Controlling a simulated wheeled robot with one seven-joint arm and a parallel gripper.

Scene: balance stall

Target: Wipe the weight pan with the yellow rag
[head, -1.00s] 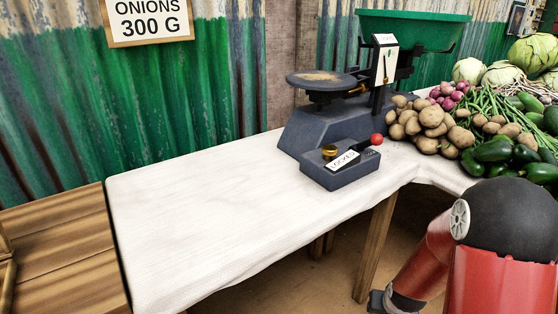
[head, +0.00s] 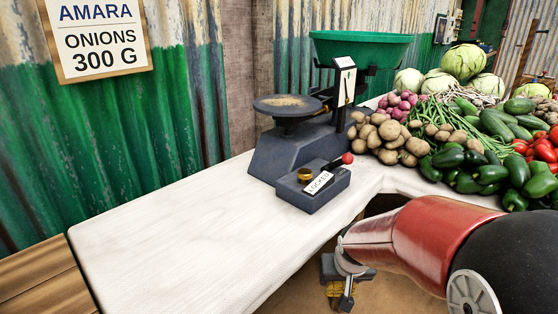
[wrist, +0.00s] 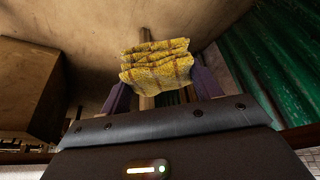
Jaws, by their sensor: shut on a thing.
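The weight pan (head: 270,106) is a flat dark disc on the left of the balance (head: 292,150), with a brownish smear on its top. My gripper (head: 343,292) hangs low in front of the table, below the tabletop and to the lower right of the pan. It is shut on the yellow rag (head: 336,288). In the wrist view the rag (wrist: 157,64) is a folded yellow cloth with dark stripes, held between the two fingers. The pan is not in the wrist view.
A grey block (head: 312,188) with a "LOCKED" label, a brass weight and a red-knobbed lever stands at the balance's front. Potatoes (head: 388,137) and other vegetables fill the right. A green bowl (head: 361,47) tops the balance. The white table (head: 165,235) is bare at left.

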